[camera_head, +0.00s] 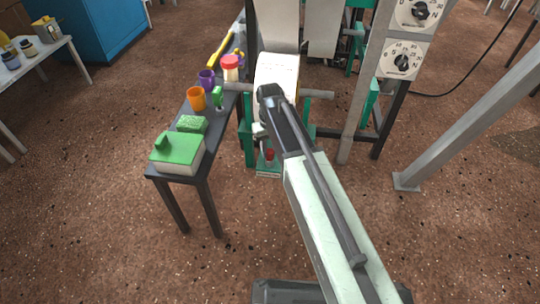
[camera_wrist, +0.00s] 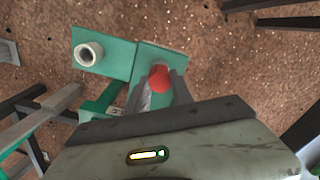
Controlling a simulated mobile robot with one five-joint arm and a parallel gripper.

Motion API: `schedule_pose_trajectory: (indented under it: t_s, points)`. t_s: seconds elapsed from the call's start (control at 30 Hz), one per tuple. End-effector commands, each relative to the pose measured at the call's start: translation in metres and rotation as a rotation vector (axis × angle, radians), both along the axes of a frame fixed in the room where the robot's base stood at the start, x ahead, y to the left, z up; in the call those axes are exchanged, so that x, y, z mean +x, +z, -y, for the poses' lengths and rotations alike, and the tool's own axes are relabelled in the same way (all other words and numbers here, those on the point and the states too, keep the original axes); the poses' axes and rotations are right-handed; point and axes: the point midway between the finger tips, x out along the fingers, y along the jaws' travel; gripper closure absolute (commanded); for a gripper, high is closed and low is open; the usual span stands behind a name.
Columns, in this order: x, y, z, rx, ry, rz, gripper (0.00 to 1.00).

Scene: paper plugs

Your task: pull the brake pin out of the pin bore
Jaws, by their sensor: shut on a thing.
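The brake pin shows as a red knob (camera_wrist: 159,78) in the wrist view, between the two grey fingers of my gripper (camera_wrist: 162,92). My gripper is shut on it. A bit of red, likely the same knob (camera_head: 269,154), shows in the head view just above a small green base low on the machine. The pin's shaft is hidden, so I cannot tell whether it sits in a bore. A pale hollow sleeve (camera_wrist: 89,54) stands on the green plate (camera_wrist: 118,62) to the left of the knob and looks empty.
A dark narrow bench (camera_head: 172,171) stands left of my arm, with a green-topped box (camera_head: 178,150), a green sponge (camera_head: 191,124), an orange cup (camera_head: 196,98) and a red-lidded jar (camera_head: 230,68). A white paper roll (camera_head: 277,76) is beyond my gripper. A grey post stands at right.

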Motion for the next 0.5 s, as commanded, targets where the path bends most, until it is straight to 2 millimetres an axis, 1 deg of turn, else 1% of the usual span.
schedule_pose_trajectory:
  t_s: [0.03, 0.07, 0.5]
  points:
    - [0.0, 0.0, 0.0001, 0.0, 0.0, 0.0, 0.95]
    - [0.0, 0.0, 0.0001, 0.0, 0.0, 0.0, 1.0]
    - [0.0, 0.001, 0.0, 0.0, 0.0, 0.0, 1.0]
